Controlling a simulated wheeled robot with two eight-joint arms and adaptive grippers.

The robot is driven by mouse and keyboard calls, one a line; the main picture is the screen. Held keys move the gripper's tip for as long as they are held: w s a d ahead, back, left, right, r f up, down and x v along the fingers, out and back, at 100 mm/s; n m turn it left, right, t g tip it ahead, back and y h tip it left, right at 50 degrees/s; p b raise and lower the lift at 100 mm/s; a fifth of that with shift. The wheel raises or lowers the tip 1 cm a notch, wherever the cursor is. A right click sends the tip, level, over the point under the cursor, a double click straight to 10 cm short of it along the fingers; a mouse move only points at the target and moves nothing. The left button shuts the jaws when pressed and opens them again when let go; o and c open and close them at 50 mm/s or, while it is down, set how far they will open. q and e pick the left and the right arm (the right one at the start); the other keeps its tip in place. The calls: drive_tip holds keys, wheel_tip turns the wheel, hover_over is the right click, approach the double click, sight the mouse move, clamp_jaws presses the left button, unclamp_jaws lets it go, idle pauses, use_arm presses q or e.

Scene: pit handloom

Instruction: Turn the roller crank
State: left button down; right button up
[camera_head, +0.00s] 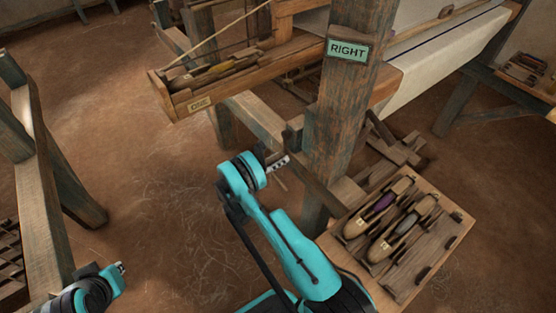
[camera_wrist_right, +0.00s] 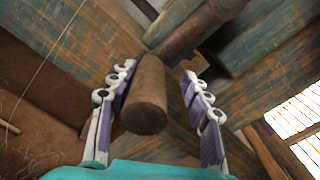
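The roller crank's round brown wooden handle (camera_wrist_right: 146,98) shows end-on in the right wrist view. My right gripper (camera_wrist_right: 157,74) is open, with one finger on each side of the handle. The left finger looks close to the handle and a gap shows on the right; I cannot tell whether either touches. In the head view my right gripper (camera_head: 279,161) is beside the post with the RIGHT sign (camera_head: 347,50), and the crank is mostly hidden. My left gripper (camera_head: 121,267) is at lower left, its fingers too small to read.
A wooden tray (camera_head: 448,245) with several shuttles stands right of the post. A shuttle box (camera_head: 180,102) projects from the loom at upper left. A wooden frame (camera_head: 45,215) stands at the left. The earthen floor (camera_head: 150,170) between is clear.

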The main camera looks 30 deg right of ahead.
drive_tip(key=shift+a, duration=0.1)
drive_tip(key=a, duration=1.2)
drive_tip(key=shift+s, duration=0.45)
drive_tip(key=shift+d+r, duration=0.1)
drive_tip(key=w+d+r+m+t+y, duration=0.1)
drive_tip(key=w+r+m+y, duration=0.1)
drive_tip(key=r, duration=0.4)
drive_tip(key=w+r+m+t+y, duration=0.1)
drive_tip(key=w+r+m+y, duration=0.15)
drive_tip(key=r, duration=0.35)
drive_tip(key=s+r+m+y, duration=0.5)
drive_tip(key=r, duration=0.3)
drive_tip(key=s+a+r+m+t+y, duration=0.2)
drive_tip(key=s+a+m+y, duration=0.2)
drive_tip(key=s+m, duration=0.4)
drive_tip(key=s+a+r+m+t+y, duration=0.2)
drive_tip(key=s+a+m, duration=0.5)
drive_tip(key=s, duration=0.6)
drive_tip(key=shift+s+a+r+m+y, duration=0.25)
drive_tip(key=shift+s+r+m+y, duration=0.25)
drive_tip(key=shift+y, duration=0.75)
